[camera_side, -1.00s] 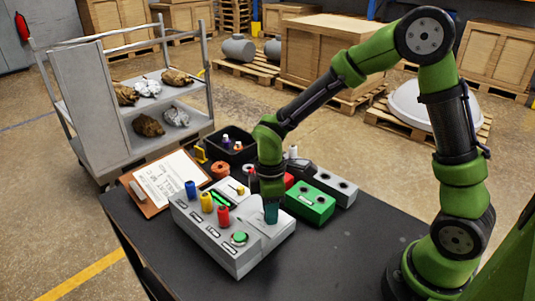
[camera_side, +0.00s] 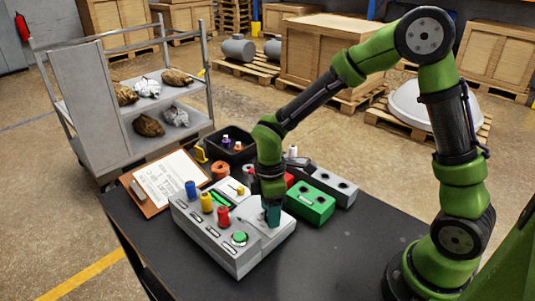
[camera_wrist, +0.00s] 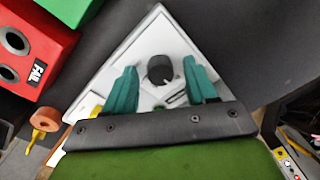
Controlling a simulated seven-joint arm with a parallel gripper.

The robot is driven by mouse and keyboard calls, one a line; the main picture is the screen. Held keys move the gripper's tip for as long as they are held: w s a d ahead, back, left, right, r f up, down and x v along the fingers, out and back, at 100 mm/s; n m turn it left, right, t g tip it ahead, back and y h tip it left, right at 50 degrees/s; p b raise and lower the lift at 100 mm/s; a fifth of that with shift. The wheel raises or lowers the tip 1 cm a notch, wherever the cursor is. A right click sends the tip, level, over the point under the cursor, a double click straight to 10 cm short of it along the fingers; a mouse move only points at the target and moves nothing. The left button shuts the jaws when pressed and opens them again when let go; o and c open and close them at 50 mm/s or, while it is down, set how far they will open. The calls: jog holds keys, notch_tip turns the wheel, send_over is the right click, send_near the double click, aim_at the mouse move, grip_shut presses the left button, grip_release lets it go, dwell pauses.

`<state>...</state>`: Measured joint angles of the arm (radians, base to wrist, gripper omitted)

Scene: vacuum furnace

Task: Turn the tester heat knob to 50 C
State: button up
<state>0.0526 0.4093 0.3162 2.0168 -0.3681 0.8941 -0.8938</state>
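The tester (camera_side: 222,245) is a pale grey box with blue, yellow and red posts and a green round button, on the dark table. A dark round knob (camera_wrist: 160,69) with a pale mark line beside it sits on its top in the wrist view. My gripper (camera_side: 272,222) points down over the right end of the tester. In the wrist view my gripper (camera_wrist: 159,66) is open, with one teal finger on each side of the knob and a gap to both. In the side view the fingers hide the knob. I cannot read the scale.
A green block (camera_side: 310,204) and a red block (camera_wrist: 35,45) with holes stand close behind the tester. The table's right part is clear.

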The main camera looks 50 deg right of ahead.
notch_tip(320, 180, up, 17)
jog(key=shift+w+d, duration=0.2)
jog(key=shift+w, duration=0.1)
dwell(0.3)
jog(key=shift+f, duration=0.1)
